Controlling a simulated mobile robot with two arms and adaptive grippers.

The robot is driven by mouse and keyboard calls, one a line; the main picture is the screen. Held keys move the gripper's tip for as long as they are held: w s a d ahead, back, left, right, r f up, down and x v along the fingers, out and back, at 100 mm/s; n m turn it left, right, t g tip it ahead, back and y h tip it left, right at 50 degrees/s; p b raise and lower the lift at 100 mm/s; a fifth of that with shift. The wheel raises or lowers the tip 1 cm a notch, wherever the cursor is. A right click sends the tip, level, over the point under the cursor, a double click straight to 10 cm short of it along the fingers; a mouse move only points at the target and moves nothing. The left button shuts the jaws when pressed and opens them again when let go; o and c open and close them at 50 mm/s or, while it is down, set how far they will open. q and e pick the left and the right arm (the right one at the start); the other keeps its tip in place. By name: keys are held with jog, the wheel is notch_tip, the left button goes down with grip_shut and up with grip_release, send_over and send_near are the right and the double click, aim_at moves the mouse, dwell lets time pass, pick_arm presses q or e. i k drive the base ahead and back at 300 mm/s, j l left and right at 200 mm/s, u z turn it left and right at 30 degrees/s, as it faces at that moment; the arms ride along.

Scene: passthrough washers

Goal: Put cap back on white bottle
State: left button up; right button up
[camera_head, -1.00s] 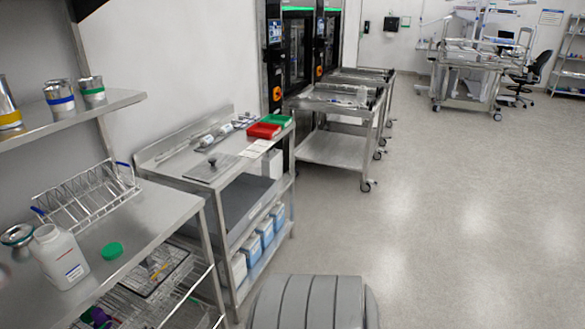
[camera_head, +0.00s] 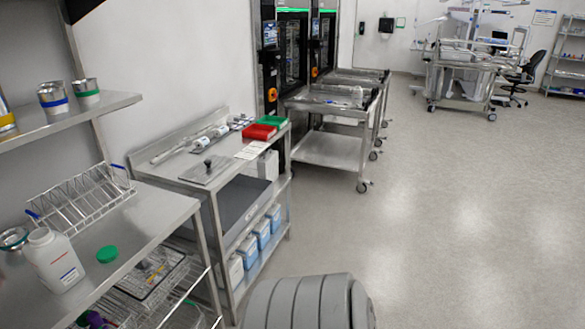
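The white bottle (camera_head: 54,262) stands upright on the steel table at the lower left, with its open neck up and no cap on it. A green cap (camera_head: 107,254) lies on the table a little to the right of the bottle, apart from it. Neither of my grippers shows in the head view. A grey ribbed part, likely mine, shows at the bottom middle.
A wire rack (camera_head: 82,196) stands behind the bottle, and a metal bowl (camera_head: 13,239) sits at its left. A shelf (camera_head: 72,120) with several metal cups hangs above. A second steel table (camera_head: 190,172) stands beyond. The floor (camera_head: 440,220) at right is clear.

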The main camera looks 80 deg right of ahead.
aim_at(49, 254)
jog(key=z, duration=1.35)
